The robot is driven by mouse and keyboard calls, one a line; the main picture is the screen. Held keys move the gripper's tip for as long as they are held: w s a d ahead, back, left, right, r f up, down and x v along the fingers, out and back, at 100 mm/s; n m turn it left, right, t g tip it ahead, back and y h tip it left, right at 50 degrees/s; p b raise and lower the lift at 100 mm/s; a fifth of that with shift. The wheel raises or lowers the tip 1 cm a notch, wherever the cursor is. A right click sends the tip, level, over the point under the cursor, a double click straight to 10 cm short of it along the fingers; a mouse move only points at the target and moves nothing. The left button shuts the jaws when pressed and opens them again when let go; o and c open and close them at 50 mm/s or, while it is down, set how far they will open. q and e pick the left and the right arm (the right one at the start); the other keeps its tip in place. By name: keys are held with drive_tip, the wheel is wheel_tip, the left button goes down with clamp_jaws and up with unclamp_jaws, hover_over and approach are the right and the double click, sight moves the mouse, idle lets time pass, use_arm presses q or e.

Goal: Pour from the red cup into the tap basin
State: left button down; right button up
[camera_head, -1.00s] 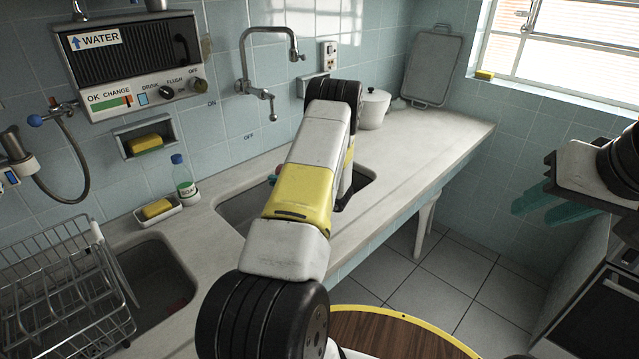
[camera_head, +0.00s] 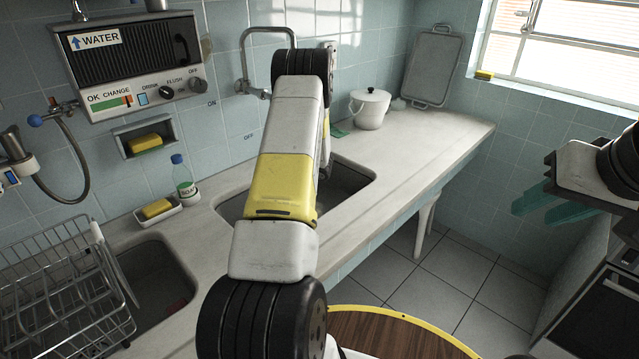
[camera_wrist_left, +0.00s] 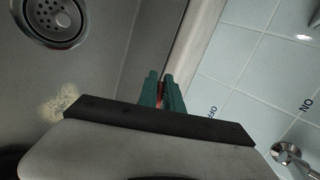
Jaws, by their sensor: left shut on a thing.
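My left gripper (camera_wrist_left: 161,77) shows in the left wrist view with its green fingers close together. A narrow strip of the red cup (camera_wrist_left: 161,96) shows between them; its shape, tilt and contents are hidden. The tap basin (camera_wrist_left: 108,45) spreads behind the fingers, with its drain at the upper left. In the head view, my left arm covers part of the tap basin (camera_head: 348,184) and hides the left gripper and cup. The wall tap (camera_head: 242,65) is partly behind the arm. My right gripper (camera_head: 533,213) is at the right, its teal fingers apart and empty.
A white lidded pot (camera_head: 370,110) stands on the counter right of the basin. A soap bottle (camera_head: 184,182) and a yellow sponge (camera_head: 157,208) sit to the left.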

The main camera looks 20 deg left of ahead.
use_arm(q)
drive_tip(key=shift+a+f+h, duration=0.2)
drive_tip(key=shift+f+h, duration=0.05)
drive_tip(key=shift+h, duration=0.55)
drive_tip(key=shift+w+a+f+g+h, duration=0.1)
drive_tip(key=shift+a+f+g+h, duration=0.25)
drive_tip(key=shift+h, duration=0.55)
drive_tip(key=a+r+h+b, duration=0.1)
drive_tip(key=h, duration=0.1)
drive_tip(key=w+a+r+g+h+b, duration=0.1)
drive_tip(key=a+h, duration=0.1)
drive_tip(key=a+r+h, duration=0.1)
drive_tip(key=a+h, duration=0.1)
drive_tip(key=shift+w+r+g+h+b, duration=0.15)
drive_tip(key=shift+g+h+b, duration=0.1)
drive_tip(key=shift+h+b, duration=0.15)
